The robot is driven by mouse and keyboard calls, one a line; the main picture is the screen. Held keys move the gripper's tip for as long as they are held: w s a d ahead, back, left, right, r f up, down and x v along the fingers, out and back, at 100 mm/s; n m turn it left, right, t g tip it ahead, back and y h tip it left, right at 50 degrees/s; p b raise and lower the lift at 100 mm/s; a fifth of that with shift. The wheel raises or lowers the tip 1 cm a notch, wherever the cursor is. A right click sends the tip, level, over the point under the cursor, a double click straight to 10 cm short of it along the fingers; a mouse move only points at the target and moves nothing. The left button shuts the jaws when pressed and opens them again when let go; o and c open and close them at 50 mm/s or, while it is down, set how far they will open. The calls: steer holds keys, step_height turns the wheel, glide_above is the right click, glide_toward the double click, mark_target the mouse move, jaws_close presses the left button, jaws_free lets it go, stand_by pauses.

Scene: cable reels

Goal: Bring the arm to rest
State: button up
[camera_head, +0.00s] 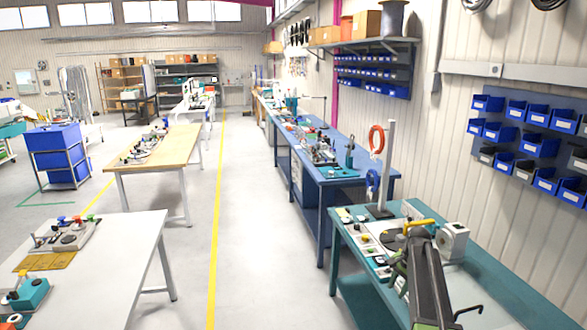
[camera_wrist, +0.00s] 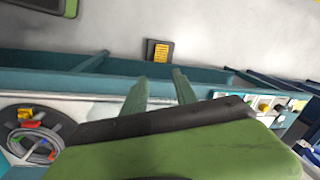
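My gripper (camera_wrist: 158,86) shows in the wrist view as two green fingers with a clear gap between them. It is open and nothing shows between the fingers. It is over the near edge of the teal bench (camera_wrist: 120,78), with the floor beyond. In the head view my dark and green arm stands over the teal bench (camera_head: 487,272) at the lower right; the fingertips cannot be made out there.
A dark round tray (camera_wrist: 14,124) holding coiled cable lies left of my gripper. A panel with coloured parts (camera_wrist: 268,104) is to the right. A black and yellow item (camera_wrist: 160,51) lies on the floor. The aisle (camera_head: 245,230) is clear; blue bins (camera_head: 540,145) hang at right.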

steer(key=s+a+f+n+b, duration=0.2)
steer(key=s+a+f, duration=0.1)
steer(key=a, duration=0.4)
steer(key=s+a+f+n+b, duration=0.1)
steer(key=s+a+f+b, duration=0.2)
steer(key=a, duration=0.5)
steer(key=s+a+f+n+g+b, duration=0.1)
steer(key=s+a+n, duration=0.3)
steer(key=s, duration=0.4)
steer(key=s+a+f+n+h, duration=0.1)
steer(key=s+a+n, duration=0.3)
steer(key=s, duration=0.5)
steer(key=shift+s+a+f+n+g+b, duration=0.2)
steer(key=shift+a+f+n+g+b, duration=0.2)
steer(key=shift+a+f, duration=0.15)
